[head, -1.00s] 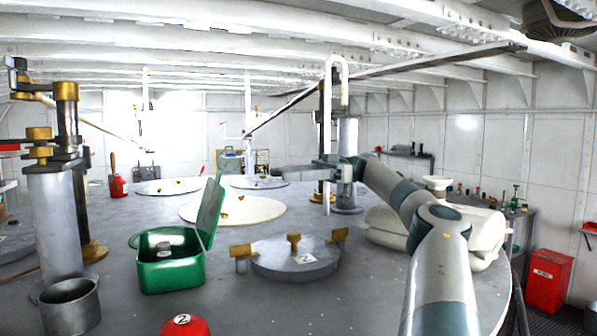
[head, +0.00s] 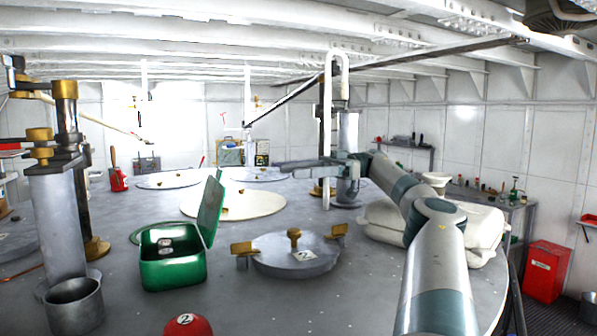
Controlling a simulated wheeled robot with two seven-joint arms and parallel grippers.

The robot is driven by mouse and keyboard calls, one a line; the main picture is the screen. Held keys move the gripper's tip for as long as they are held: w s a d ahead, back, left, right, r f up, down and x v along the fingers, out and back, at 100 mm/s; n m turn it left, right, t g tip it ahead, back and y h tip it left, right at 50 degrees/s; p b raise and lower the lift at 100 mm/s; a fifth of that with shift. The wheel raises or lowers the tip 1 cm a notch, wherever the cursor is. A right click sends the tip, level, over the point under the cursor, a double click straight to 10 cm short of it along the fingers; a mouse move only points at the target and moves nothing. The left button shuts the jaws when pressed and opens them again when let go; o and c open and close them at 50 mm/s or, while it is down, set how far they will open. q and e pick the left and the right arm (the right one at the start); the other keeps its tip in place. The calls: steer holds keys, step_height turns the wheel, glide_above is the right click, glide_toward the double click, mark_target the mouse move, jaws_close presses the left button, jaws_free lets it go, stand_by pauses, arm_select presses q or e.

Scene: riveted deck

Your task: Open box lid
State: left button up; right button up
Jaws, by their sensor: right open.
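The green box (head: 172,272) stands on the grey round deck at left of centre. Its lid (head: 212,210) stands up, open, hinged on the box's right side and leaning slightly right. Small pale items (head: 166,244) show inside the box. My right gripper (head: 283,168) is open and empty, with its fingers pointing left. It is in the air to the right of the lid, clearly apart from it, and higher in the picture. My left gripper is not in view.
A grey hatch cover (head: 297,260) with brass lugs lies right of the box. A grey cup (head: 75,305) and a red rounded object (head: 187,325) are in front. A metal post (head: 58,220) stands left. White bundles (head: 470,228) lie right, behind my arm.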

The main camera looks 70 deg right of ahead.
steer(key=shift+r, duration=0.15)
steer(key=s+r+b, duration=0.3)
steer(key=s+r, duration=0.7)
steer(key=s, duration=0.1)
steer(key=shift+s+a+r+b, duration=0.35)
steer(key=shift+a, duration=0.05)
stand_by(0.3)
stand_by(0.7)
